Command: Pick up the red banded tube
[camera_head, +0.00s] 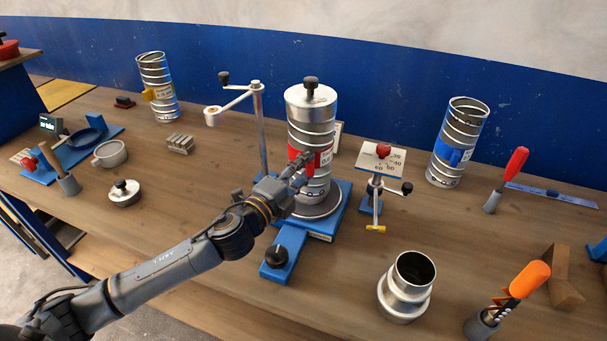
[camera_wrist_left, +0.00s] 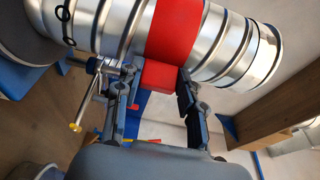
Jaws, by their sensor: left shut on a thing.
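The red banded tube (camera_head: 312,125) is a ribbed silver cylinder standing upright on a round plate of a blue stand (camera_head: 327,220). A silver lid with a black knob (camera_head: 310,92) sits on its top. My left gripper (camera_head: 298,172) is at the front of the tube, at the height of its red band. In the left wrist view the tube (camera_wrist_left: 115,28) lies across the top, and my left gripper (camera_wrist_left: 158,78) has its fingers on both sides of the red block (camera_wrist_left: 158,76) on the red band (camera_wrist_left: 177,28), shut on it. My right gripper is not in view.
A post with a swing arm (camera_head: 258,115) stands close left of the tube. A dial stand (camera_head: 375,175) is close right. A yellow-tagged tube (camera_head: 155,75) and a blue-tagged tube (camera_head: 462,130) stand farther off. A silver collar (camera_head: 405,285) is at the front right.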

